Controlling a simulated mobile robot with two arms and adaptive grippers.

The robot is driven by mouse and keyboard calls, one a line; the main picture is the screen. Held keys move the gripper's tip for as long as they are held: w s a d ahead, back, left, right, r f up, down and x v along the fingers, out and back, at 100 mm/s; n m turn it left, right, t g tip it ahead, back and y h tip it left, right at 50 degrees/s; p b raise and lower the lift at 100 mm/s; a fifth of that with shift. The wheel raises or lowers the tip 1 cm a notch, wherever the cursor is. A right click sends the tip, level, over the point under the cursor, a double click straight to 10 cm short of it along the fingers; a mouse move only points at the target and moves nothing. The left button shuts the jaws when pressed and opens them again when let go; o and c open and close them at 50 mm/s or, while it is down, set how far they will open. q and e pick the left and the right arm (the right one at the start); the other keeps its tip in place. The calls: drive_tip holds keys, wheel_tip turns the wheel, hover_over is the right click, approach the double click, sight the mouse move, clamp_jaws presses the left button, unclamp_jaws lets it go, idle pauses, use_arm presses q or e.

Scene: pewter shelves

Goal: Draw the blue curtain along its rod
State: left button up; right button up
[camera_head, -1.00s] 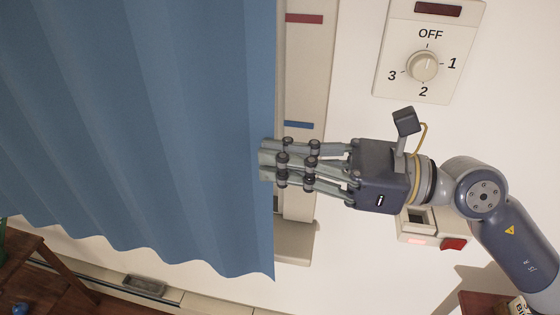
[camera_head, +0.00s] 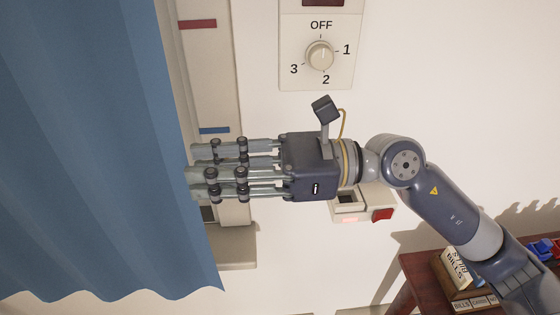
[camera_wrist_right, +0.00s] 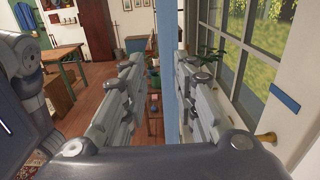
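The blue curtain (camera_head: 95,150) hangs in wavy folds over the left of the head view. Its free edge runs down close to my right gripper. My right gripper (camera_head: 195,170) points left, with its fingertips at that edge, a little overlapping it. In the right wrist view, the fingers of my right gripper (camera_wrist_right: 158,85) stand apart. The curtain (camera_wrist_right: 168,50) shows there edge-on as a narrow blue strip between them, with a gap beside the left finger. The rod is out of view. My left gripper is not in view.
A dial panel (camera_head: 320,56) is on the wall above my right gripper. A box with a red switch (camera_head: 382,215) is below my wrist. A side table (camera_head: 425,268) with books stands at the lower right. The wrist view shows a window (camera_wrist_right: 245,45) and a room beyond.

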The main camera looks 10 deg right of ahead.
drive_tip(key=d, duration=1)
drive_tip(key=shift+s+d, duration=0.2)
drive_tip(key=shift+d, duration=0.1)
